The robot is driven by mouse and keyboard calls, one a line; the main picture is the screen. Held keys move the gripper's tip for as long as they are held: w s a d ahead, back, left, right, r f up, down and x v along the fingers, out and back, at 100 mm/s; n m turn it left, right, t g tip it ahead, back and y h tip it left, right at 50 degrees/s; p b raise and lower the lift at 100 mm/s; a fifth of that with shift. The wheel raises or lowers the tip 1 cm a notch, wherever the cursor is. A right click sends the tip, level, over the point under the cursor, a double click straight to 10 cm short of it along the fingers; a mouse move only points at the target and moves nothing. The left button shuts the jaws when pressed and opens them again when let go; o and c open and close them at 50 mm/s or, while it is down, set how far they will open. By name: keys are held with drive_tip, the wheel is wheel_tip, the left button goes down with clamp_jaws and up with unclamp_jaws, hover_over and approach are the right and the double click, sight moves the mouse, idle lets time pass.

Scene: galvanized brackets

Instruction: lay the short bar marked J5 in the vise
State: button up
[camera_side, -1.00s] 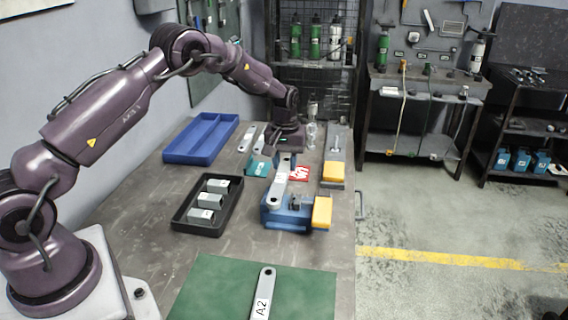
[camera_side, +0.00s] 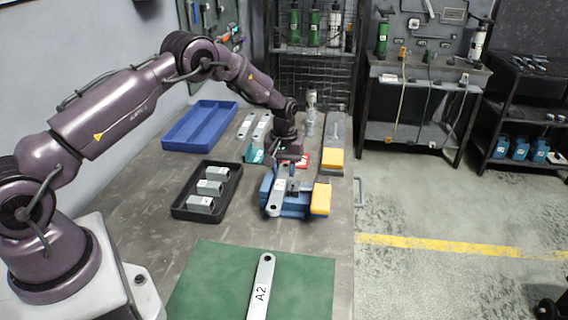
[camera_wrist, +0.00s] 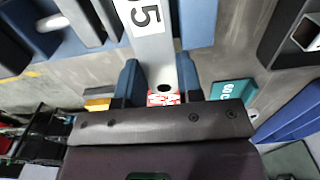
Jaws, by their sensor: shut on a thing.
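The grey bar whose label shows a 5 in the wrist view (camera_wrist: 152,42) is held between the two blue fingers of my gripper (camera_wrist: 160,82), gripped near its holed end. In the side view the bar (camera_side: 274,204) slants toward the camera, at the blue vise (camera_side: 300,209). My gripper (camera_side: 290,178) is just behind and above the vise, shut on the bar. Blue vise parts (camera_wrist: 197,22) also show beside the bar in the wrist view. I cannot tell whether the bar touches the vise.
A black tray (camera_side: 178,211) with several grey blocks stands left of the vise. A blue bin (camera_side: 170,144) is behind it. A bar marked A2 (camera_side: 263,270) lies on a green mat (camera_side: 210,270) in front. Yellow blocks (camera_side: 321,198) stand at the right.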

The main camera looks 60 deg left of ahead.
idle(0.4)
drive_tip(key=o, duration=1.1)
drive_tip(key=shift+f, duration=0.1)
wheel_tip(320, 180, up, 13)
drive_tip(key=shift+r, duration=0.1)
drive_tip(key=s+d+r+m+t, duration=0.2)
drive_tip(key=s+r, duration=0.4)
drive_tip(key=s, duration=0.4)
drive_tip(key=s+d+r+m+t, duration=0.1)
drive_tip(key=s+d+r+m, duration=0.3)
drive_tip(key=s+d, duration=0.3)
drive_tip(key=s+d+r+m+t, duration=0.2)
drive_tip(key=s+d+r, duration=0.3)
drive_tip(key=s, duration=0.9)
wheel_tip(320, 180, up, 3)
drive_tip(key=shift+s+d+f+m+t, duration=0.15)
drive_tip(key=shift+m+t, duration=0.15)
drive_tip(key=shift+m, duration=0.2)
